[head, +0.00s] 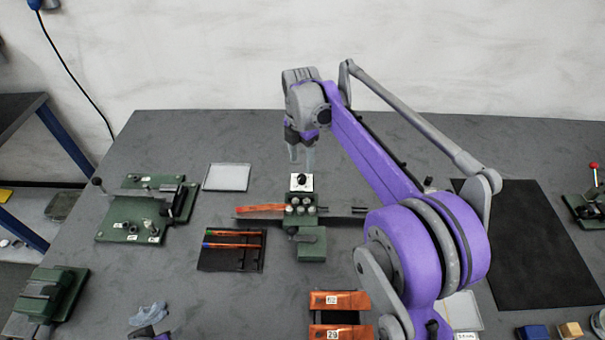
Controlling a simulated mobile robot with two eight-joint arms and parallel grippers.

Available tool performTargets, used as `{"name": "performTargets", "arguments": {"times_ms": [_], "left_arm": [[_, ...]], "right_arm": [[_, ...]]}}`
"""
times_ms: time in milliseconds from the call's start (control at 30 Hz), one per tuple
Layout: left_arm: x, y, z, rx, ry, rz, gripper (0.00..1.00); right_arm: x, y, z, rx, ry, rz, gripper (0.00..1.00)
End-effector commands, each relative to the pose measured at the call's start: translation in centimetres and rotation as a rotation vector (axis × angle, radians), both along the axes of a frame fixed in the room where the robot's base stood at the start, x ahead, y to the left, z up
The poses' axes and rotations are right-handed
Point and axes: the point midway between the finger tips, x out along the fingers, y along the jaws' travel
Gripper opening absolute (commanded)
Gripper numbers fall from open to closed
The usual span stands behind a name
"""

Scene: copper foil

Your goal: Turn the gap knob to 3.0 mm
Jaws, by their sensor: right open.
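The gap knob (301,178) is a small black knob on a white dial plate, on top of the green roller machine (312,243) near the middle of the table. The dial's marks are too small to read. My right gripper (302,155) is open and empty, pointing down, just above and behind the knob in the picture, apart from it as far as I can see. My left gripper (148,314) shows only in part at the bottom left, far from the knob. Its jaws are too unclear to tell.
A copper strip (260,210) lies at the machine's left side. A black tray (231,262) with copper strips, a white plate (226,177) and a green fixture (140,225) stand left. A black mat (540,240) covers the right.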

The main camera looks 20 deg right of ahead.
Motion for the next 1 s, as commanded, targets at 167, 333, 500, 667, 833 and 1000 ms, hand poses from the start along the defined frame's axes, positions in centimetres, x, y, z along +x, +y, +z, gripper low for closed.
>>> {"name": "performTargets", "arguments": {"times_ms": [167, 333, 500, 667, 833, 1000], "left_arm": [[-0.1, 0.0, -0.3, 0.0, 0.001, 0.0, 0.5], [-0.1, 0.0, -0.4, 0.0, 0.002, 0.0, 0.5], [-0.1, 0.0, -0.4, 0.0, 0.002, 0.0, 0.5], [-0.1, 0.0, -0.4, 0.0, 0.002, 0.0, 0.5], [-0.1, 0.0, -0.4, 0.0, 0.002, 0.0, 0.5], [-0.1, 0.0, -0.4, 0.0, 0.002, 0.0, 0.5]], "right_arm": [[0.0, 0.0, -3.5, 0.0, 0.0, -0.001, 0.63], [0.0, 0.0, -5.5, 0.0, -0.001, -0.001, 0.63], [0.0, 0.0, -6.3, 0.0, -0.001, -0.001, 0.63], [0.0, 0.0, -6.4, 0.0, -0.001, -0.001, 0.63], [0.0, 0.0, -6.3, 0.0, -0.001, -0.001, 0.47], [0.0, 0.0, -6.3, 0.0, -0.001, -0.002, 0.16]]}}
